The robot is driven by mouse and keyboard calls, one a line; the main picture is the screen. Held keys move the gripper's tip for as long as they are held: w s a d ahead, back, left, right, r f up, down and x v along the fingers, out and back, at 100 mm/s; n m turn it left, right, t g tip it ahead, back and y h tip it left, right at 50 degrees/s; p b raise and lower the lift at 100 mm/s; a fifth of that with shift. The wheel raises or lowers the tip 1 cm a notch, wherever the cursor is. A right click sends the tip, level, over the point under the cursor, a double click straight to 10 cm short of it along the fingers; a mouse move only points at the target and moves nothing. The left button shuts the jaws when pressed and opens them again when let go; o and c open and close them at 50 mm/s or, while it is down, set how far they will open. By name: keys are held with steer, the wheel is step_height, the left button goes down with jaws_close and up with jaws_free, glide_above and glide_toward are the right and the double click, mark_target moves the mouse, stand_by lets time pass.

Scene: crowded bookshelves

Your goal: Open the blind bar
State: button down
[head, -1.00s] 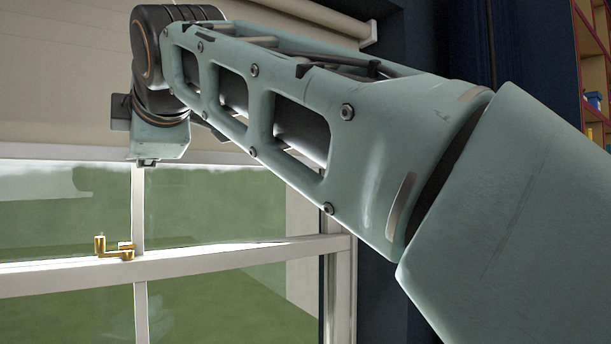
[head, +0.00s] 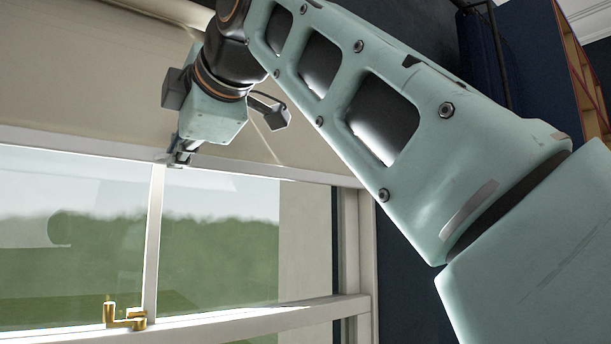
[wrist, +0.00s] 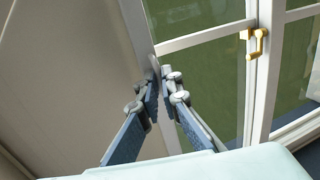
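The blind bar (head: 90,143) is the pale strip along the lower edge of the beige blind (head: 80,70), across the top of the window glass. My gripper (head: 180,158) is at this bar, just above the upright window divider. In the wrist view the bar (wrist: 137,22) runs down the picture to my gripper (wrist: 160,82). The two blue-grey fingers are close together, with the bar's edge between them. They look shut on it, though the fingers partly hide the contact.
A brass window latch (head: 125,316) sits on the white middle rail (head: 255,321), below my gripper; it also shows in the wrist view (wrist: 254,42). A dark wall (head: 405,270) is right of the window frame. A wooden shelf (head: 585,75) is at the upper right.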

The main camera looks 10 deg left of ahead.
steer(key=shift+r, duration=0.25)
stand_by(0.3)
steer(key=c, duration=2.1)
jaws_free()
steer(key=shift+f, duration=0.1)
